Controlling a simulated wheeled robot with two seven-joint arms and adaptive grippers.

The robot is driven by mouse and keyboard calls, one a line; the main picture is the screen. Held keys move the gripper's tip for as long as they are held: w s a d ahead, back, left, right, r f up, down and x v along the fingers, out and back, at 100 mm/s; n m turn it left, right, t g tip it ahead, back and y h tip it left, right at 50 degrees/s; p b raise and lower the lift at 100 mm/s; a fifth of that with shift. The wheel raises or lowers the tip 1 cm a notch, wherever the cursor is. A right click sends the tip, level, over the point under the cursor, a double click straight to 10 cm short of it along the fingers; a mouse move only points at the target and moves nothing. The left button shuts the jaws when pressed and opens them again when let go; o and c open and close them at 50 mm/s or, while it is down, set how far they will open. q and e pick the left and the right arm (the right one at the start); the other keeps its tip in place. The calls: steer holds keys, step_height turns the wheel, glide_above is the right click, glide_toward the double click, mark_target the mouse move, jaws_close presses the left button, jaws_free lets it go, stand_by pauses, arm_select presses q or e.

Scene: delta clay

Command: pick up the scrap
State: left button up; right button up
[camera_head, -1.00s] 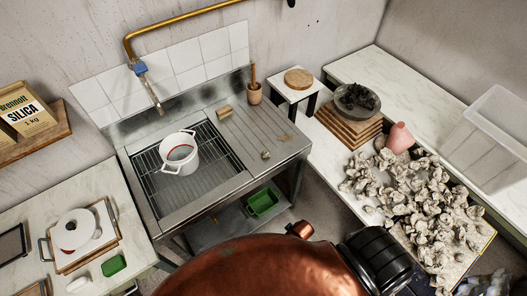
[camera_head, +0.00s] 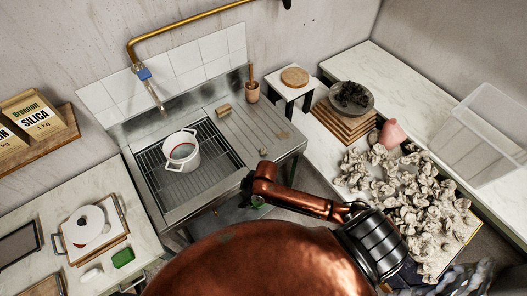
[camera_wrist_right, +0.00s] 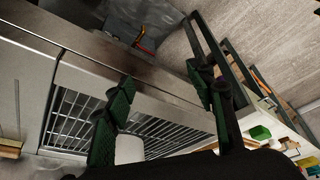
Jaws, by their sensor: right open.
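A small tan lump (camera_head: 263,151), which may be the scrap, lies on the ribbed drainboard (camera_head: 232,128) of the steel sink unit. Many pale crumpled clay pieces (camera_head: 405,200) are heaped on the right bench. I cannot tell for certain which is the scrap. My right gripper (camera_head: 258,201) is by the sink unit's front edge, nearer me than the lump, partly hidden by its wrist. In the right wrist view its green-padded fingers (camera_wrist_right: 160,82) are apart and empty. My left gripper is out of view.
A white pot (camera_head: 181,150) stands on the sink grate; it also shows in the wrist view (camera_wrist_right: 130,148). A wooden block (camera_head: 223,110) and a wooden cup with a tool (camera_head: 252,91) stand at the drainboard's back. A pink vessel (camera_head: 391,134) is beside the heap.

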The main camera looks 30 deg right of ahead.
steer(key=w+d+n, duration=0.2)
steer(key=w, duration=0.2)
step_height(320, 180, up, 5)
steer(key=h, duration=0.3)
glide_above(263, 150)
steer(key=s, duration=0.2)
steer(key=shift+d+f+g, duration=0.1)
steer(key=shift+f+g, duration=0.05)
steer(key=shift+g, duration=0.25)
steer(key=f, duration=0.2)
steer(key=w+f+p, duration=0.1)
steer(key=f, duration=0.4)
steer(key=shift+w+f, duration=0.1)
steer(key=shift+w, duration=0.25)
steer(key=shift+c, duration=0.6)
steer(key=c, duration=1.2)
